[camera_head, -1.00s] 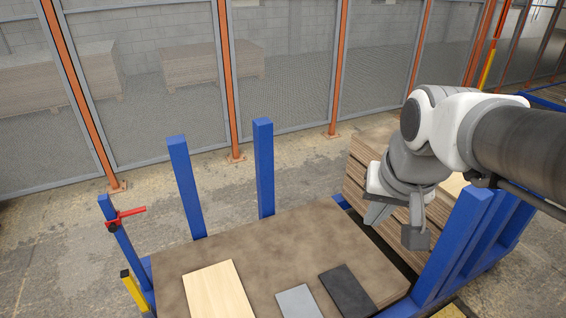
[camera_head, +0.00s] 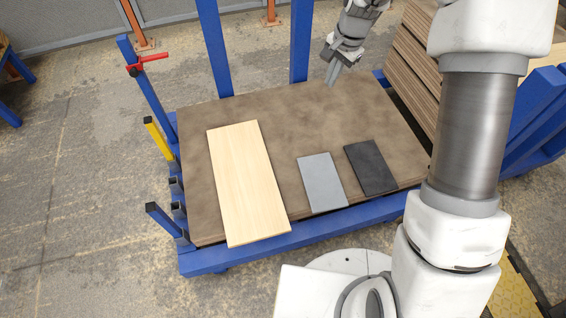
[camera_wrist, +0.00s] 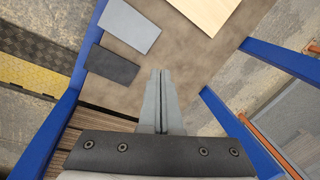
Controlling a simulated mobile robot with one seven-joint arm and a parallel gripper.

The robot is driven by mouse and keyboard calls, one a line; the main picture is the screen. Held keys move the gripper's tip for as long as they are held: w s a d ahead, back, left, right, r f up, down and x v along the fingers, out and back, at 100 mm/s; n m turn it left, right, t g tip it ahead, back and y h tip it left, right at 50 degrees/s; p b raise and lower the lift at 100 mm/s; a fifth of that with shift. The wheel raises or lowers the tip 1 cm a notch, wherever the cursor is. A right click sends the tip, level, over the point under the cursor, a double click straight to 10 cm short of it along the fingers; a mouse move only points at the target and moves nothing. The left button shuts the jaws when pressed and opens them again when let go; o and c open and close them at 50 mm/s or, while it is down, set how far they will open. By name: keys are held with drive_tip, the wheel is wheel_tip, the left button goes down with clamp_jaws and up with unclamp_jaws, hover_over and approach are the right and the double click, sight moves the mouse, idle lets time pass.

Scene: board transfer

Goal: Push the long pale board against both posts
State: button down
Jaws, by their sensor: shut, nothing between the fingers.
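The long pale board (camera_head: 245,180) lies flat on the left part of the brown panel on the blue cart, its near end reaching over the front blue rail. It shows partly at the top of the wrist view (camera_wrist: 205,10). Two blue posts, the left post (camera_head: 214,50) and the right post (camera_head: 300,40), stand upright along the far edge of the cart. The board is apart from both, with bare panel between. My gripper (camera_head: 331,82) is shut and empty near the panel's far edge, right of the right post; its fingers show in the wrist view (camera_wrist: 161,88).
A grey board (camera_head: 322,182) and a black board (camera_head: 371,167) lie on the brown panel (camera_head: 290,125) right of the pale board. Stacked boards (camera_head: 410,65) are at the right.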

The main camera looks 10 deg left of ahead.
drive_tip(key=w+a+f+m+g+b, duration=0.1)
drive_tip(key=a+f+b, duration=0.1)
drive_tip(key=f, duration=0.9)
drive_tip(key=w+a+f+m+b, duration=0.2)
drive_tip(key=a+f, duration=0.1)
drive_tip(key=f, duration=0.8)
drive_tip(key=m+g+y+b, duration=0.1)
drive_tip(key=m+g+b, duration=0.1)
drive_tip(key=m+b, duration=0.1)
approach(279, 182)
drive_tip(key=w+d+r, duration=0.2)
drive_tip(key=d+r, duration=0.2)
drive_tip(key=b+x, duration=0.1)
drive_tip(key=x, duration=0.2)
drive_tip(key=b+x, duration=0.1)
drive_tip(key=x, duration=0.3)
drive_tip(key=b+x, duration=0.2)
drive_tip(key=x, duration=0.2)
drive_tip(key=shift+d, duration=0.25)
drive_tip(key=shift+s+a+r, duration=0.15)
drive_tip(key=shift+s+a, duration=0.05)
drive_tip(key=shift+a, duration=0.4)
drive_tip(key=shift+s+a+r, duration=0.15)
drive_tip(key=shift+s+a, duration=0.1)
drive_tip(key=shift+a, duration=0.35)
drive_tip(key=shift+s+a, duration=0.35)
drive_tip(key=shift+a, duration=0.25)
